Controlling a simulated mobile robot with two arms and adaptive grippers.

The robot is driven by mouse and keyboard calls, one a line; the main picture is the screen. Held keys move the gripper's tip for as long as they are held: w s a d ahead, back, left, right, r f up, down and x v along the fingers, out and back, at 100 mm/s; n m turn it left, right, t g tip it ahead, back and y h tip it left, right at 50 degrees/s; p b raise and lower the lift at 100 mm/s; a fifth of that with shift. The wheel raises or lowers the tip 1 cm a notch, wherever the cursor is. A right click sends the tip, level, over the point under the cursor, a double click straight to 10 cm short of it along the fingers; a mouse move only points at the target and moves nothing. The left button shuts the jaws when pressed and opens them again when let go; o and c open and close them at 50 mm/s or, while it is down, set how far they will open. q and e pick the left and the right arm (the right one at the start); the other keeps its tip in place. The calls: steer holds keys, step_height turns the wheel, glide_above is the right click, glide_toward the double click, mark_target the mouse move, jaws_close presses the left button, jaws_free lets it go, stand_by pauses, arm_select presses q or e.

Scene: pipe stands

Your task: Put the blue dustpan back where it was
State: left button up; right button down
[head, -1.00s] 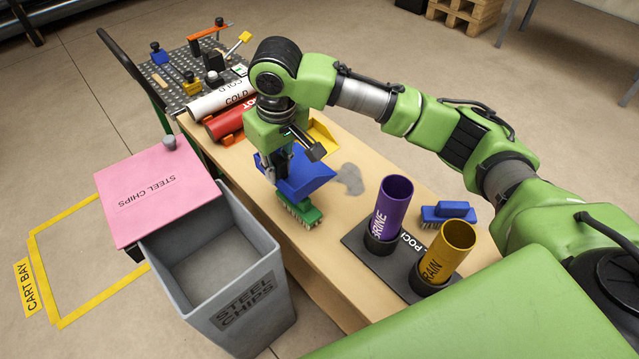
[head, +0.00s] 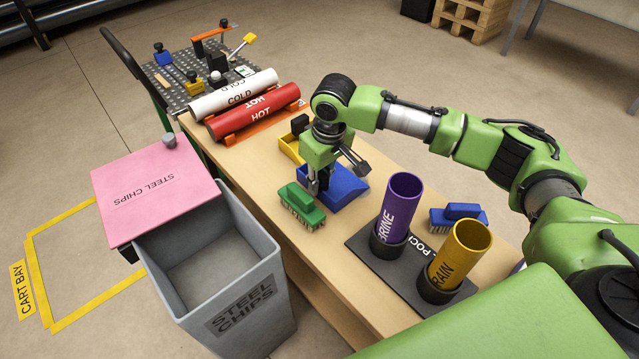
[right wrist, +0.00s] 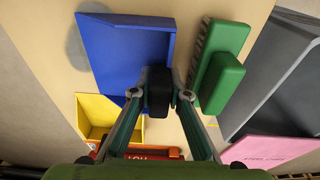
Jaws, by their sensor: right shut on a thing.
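The blue dustpan (head: 347,187) is on or just above the wooden bench top, between the green brush and the purple pipe; I cannot tell whether it touches the wood. My right gripper (head: 318,186) points down at its near-left end. In the right wrist view the fingers (right wrist: 160,98) are shut on the dustpan's black handle (right wrist: 158,88), and the blue pan (right wrist: 120,48) extends beyond. A grey patch (right wrist: 77,48) on the bench shows partly beside the pan. My left gripper is not in view.
The green brush (head: 301,206) lies close to the gripper, and a yellow dustpan (head: 291,150) sits behind it. Purple (head: 398,210) and yellow (head: 456,255) pipes stand upright on a black base. A blue brush (head: 458,215) lies behind them. A grey bin (head: 270,262) stands at the bench's left side.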

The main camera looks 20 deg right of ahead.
stand_by(0.3)
steer(key=c, duration=1.9)
jaws_free()
steer(key=shift+f, duration=0.1)
